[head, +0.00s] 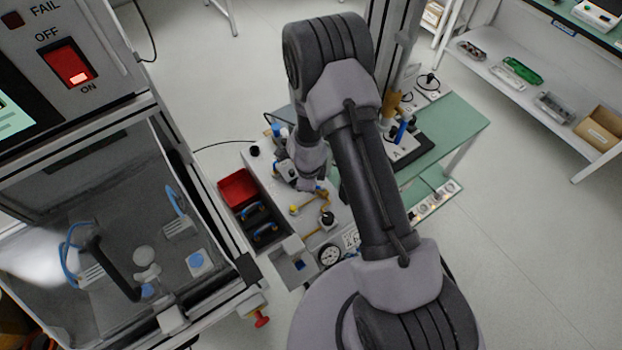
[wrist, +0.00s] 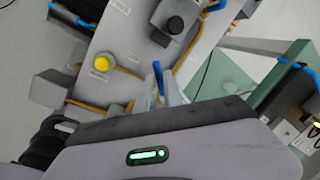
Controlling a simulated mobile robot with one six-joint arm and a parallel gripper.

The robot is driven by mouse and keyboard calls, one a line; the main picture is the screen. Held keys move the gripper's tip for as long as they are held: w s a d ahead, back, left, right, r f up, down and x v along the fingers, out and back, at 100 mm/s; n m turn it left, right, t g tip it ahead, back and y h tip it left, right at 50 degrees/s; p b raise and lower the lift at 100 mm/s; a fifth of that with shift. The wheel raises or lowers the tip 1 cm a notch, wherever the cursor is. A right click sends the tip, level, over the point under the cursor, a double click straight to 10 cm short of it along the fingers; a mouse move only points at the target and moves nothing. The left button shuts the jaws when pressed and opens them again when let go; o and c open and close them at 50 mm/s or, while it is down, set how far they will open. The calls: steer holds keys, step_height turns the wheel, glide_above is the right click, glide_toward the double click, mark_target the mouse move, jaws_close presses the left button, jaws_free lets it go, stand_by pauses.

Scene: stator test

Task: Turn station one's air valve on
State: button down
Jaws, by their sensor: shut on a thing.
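A blue lever (wrist: 158,76), which looks like the air valve's handle, stands up between the fingertips of my gripper (wrist: 161,92) in the wrist view. My gripper is shut on it. Brass-coloured pipe runs beside it on the grey station panel (wrist: 128,37). In the head view my gripper (head: 312,184) is over the middle of the panel, and my own arm hides part of that area. The valve's body is mostly hidden by the fingers, so I cannot tell whether it is on or off.
A yellow knob (wrist: 101,63) and a black knob (wrist: 174,25) rise from the panel close by. A red bin (head: 238,188) and a pressure gauge (head: 329,255) sit near the panel's edges. A green-topped table (head: 455,127) stands to the right.

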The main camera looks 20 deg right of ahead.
steer(key=m+p, duration=0.1)
steer(key=p, duration=0.1)
steer(key=m+p, duration=0.1)
steer(key=p, duration=0.2)
steer(key=w+r+m+p, duration=0.1)
steer(key=p, duration=0.1)
steer(key=shift+d+m+h+p, duration=0.25)
steer(key=shift+m+h+p, duration=0.05)
steer(key=shift+m+p, duration=0.1)
steer(key=p, duration=0.1)
steer(key=m+p, duration=0.1)
steer(key=p, duration=0.1)
steer(key=shift+w+d+f+m+g, duration=0.2)
steer(key=shift+w+m+g, duration=0.1)
steer(key=shift+g, duration=0.1)
steer(key=shift+w+d+f+m+p, duration=0.1)
steer(key=shift+d+f+m+p, duration=0.1)
steer(key=shift+m, duration=0.35)
steer(key=shift+w+d+f+m+p, duration=0.1)
steer(key=shift+m+p, duration=0.1)
steer(key=shift+m, duration=0.35)
steer(key=shift+w+d+m+g, duration=0.1)
steer(key=shift+d+m+g, duration=0.15)
steer(key=shift+m, duration=0.55)
steer(key=shift+h, duration=0.3)
steer(key=c, duration=1.5)
jaws_free()
